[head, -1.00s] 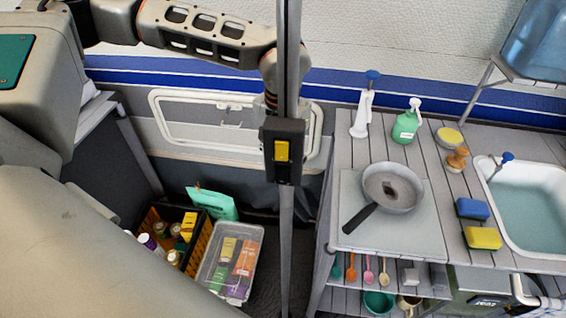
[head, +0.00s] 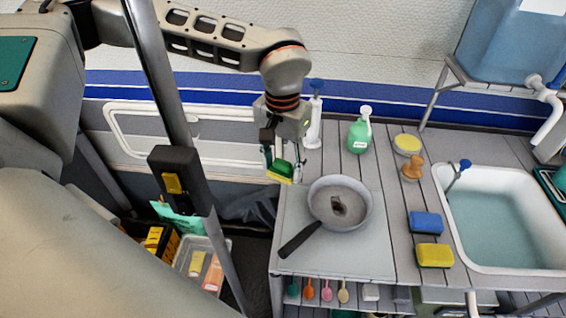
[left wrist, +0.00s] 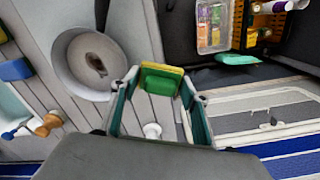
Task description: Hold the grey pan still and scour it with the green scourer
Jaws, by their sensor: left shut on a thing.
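The grey pan (head: 325,211) sits on a pale board at the left of the counter, its dark handle pointing to the lower left. A dark brown stain marks its inside bottom. The pan also shows in the left wrist view (left wrist: 72,85). My left gripper (head: 283,168) is shut on the green scourer (head: 280,173), which has a yellow layer. It holds the scourer up and to the left of the pan, apart from it. The scourer shows between the fingers in the left wrist view (left wrist: 163,79). My right gripper is not in view; nothing holds the pan handle.
A blue sponge (head: 426,222) and a yellow sponge (head: 435,255) lie between pan and sink (head: 478,262). A green spray bottle (head: 357,137), a wooden-handled brush (head: 412,168) and a yellow-topped round dish (head: 407,145) stand behind. A grey pole (head: 165,95) crosses the view's left.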

